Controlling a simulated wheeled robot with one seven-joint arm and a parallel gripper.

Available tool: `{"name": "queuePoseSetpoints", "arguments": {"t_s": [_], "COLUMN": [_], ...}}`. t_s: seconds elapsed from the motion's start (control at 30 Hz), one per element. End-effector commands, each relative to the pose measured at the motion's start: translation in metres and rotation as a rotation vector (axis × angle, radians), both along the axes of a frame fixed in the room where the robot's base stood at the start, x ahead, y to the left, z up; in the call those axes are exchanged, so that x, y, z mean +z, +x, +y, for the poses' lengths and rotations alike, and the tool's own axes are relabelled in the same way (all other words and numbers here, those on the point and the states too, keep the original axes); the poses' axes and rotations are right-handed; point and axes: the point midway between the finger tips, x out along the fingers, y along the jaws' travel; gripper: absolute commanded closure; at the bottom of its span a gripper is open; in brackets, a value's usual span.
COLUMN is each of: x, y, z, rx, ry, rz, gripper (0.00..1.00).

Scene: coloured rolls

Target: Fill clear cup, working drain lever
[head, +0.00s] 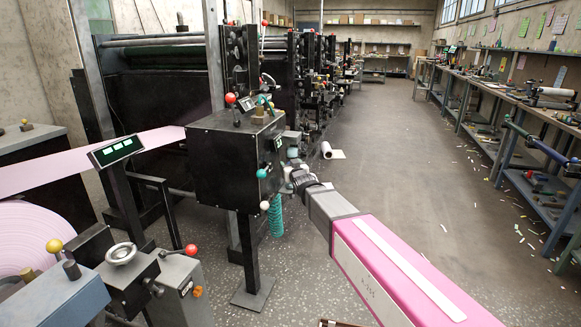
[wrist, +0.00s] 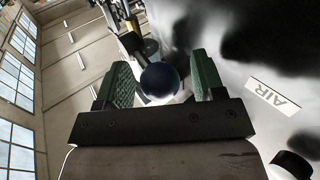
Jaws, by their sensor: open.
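In the wrist view my gripper (wrist: 159,72) is open, with a green ribbed finger on each side. A dark blue ball knob (wrist: 158,79) shows between the fingers; I cannot tell whether they touch it. Whether this knob belongs to the drain lever is not clear. A pale shape shows just below the knob, too small to identify. In the head view my arm reaches to the right side of the black box (head: 222,165), and my fingertips are hard to make out. I cannot pick out the clear cup in either view.
The black box stands on a post and carries a teal knob (head: 262,174), a white knob (head: 265,205) and a coiled teal hose (head: 276,218). An AIR label (wrist: 272,95) shows right of my gripper. The aisle floor (head: 385,150) is open; benches (head: 520,100) line the right.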

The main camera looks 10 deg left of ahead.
Motion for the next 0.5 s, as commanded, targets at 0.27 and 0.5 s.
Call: {"name": "queuePoseSetpoints", "arguments": {"t_s": [0.27,0.5], "x": [0.0001,-0.003], "y": [-0.0005,-0.0012], "z": [0.0003,0.0018], "rx": [0.001,0.004], "ry": [0.0,-0.003], "rz": [0.0,-0.046], "gripper": [0.8,0.8]}}
